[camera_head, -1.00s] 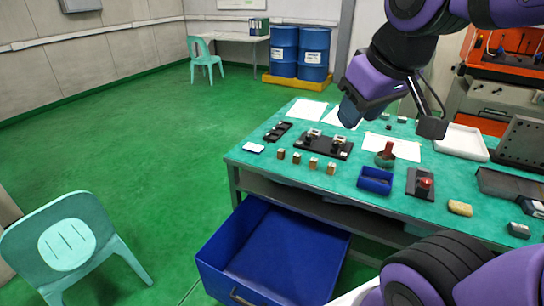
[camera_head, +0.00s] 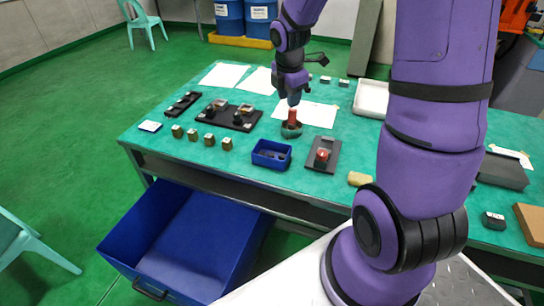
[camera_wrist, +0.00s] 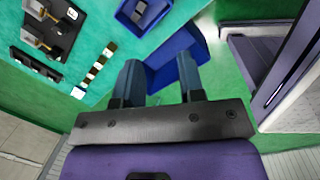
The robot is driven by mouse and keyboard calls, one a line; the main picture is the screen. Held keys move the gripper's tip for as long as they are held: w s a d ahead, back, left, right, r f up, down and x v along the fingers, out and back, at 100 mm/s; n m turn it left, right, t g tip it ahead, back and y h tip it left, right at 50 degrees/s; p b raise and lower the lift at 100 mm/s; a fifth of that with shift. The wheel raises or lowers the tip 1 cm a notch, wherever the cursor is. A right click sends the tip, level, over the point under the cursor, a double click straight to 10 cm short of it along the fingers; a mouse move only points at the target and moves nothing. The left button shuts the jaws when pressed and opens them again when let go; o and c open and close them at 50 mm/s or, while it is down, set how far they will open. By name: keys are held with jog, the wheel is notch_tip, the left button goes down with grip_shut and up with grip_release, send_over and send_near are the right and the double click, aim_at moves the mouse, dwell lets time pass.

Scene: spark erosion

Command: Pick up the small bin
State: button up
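The small blue bin (camera_head: 271,160) sits upright on the green table top, near its front edge. A few small dark items seem to lie in it. It also shows at the top of the wrist view (camera_wrist: 136,24). My gripper (camera_head: 293,101) is above the table, behind and slightly right of the bin in the head view, near a red-handled item. In the wrist view my gripper's two fingers (camera_wrist: 159,62) are spread apart with nothing held between them. The bin is apart from the fingers.
A red-handled item in a dark cup (camera_head: 291,128) stands just behind the bin. A dark block with a red knob (camera_head: 322,155) is to its right. Several small brass-coloured blocks (camera_head: 209,140) line up to its left. A large blue container (camera_head: 190,240) sits below the table edge.

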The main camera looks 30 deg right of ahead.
aim_at(288, 154)
jog(key=w+d+f+n, duration=0.1)
jog(key=f+n, duration=0.1)
jog(key=f, duration=0.6)
jog(key=w+d+f+n, duration=0.1)
jog(key=f+n, duration=0.1)
jog(key=f, duration=0.7)
jog(key=w+d+f+n+g+y, duration=0.1)
jog(key=f+n, duration=0.2)
jog(key=f, duration=0.5)
jog(key=shift+f, duration=0.35)
grip_shut()
